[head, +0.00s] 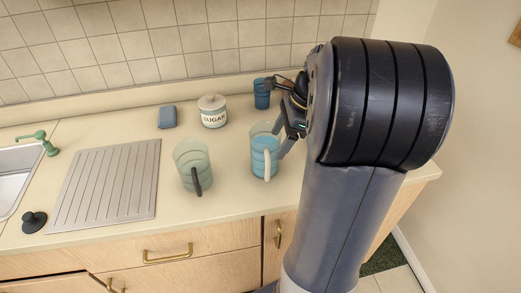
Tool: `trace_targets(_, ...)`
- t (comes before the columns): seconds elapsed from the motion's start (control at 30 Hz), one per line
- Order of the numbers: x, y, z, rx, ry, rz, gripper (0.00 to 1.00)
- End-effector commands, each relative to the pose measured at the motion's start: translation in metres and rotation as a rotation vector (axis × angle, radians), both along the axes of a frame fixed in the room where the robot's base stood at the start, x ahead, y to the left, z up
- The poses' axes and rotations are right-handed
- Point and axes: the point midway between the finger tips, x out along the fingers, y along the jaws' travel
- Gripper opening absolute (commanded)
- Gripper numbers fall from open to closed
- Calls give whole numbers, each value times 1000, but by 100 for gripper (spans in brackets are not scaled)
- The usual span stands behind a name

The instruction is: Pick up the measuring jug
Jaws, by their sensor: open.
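Two jug-like vessels stand upright on the counter. One is a clear jug with blue contents or a blue body and a pale handle (264,150); the other is a greenish see-through jug with a dark handle (190,158). I cannot tell from their markings which is the measuring jug. My gripper (281,140) is open, at the right side of the blue jug, with its fingers close to the jug's rim and wall. My arm hides part of the gripper, and I cannot tell whether the fingers touch the jug.
A sugar canister (213,112), a blue cup (262,94) and a blue-grey cloth or sponge (167,117) stand towards the tiled wall. A ribbed draining board (107,186), a sink (14,172), a green tap (41,141) and a black plug (34,222) are at the left.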

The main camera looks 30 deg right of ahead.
Motion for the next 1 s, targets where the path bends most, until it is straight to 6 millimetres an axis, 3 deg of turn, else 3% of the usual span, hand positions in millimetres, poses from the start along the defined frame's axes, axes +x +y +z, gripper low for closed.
trace_targets(0.1,3,7,-18,1,3,2,71)
trace_targets(0.37,6,16,-38,0,3,4,71)
trace_targets(0.6,11,29,-70,0,2,5,71)
trace_targets(0.9,12,31,-76,-2,-1,4,71)
trace_targets(1.0,12,31,-76,-3,-1,3,65)
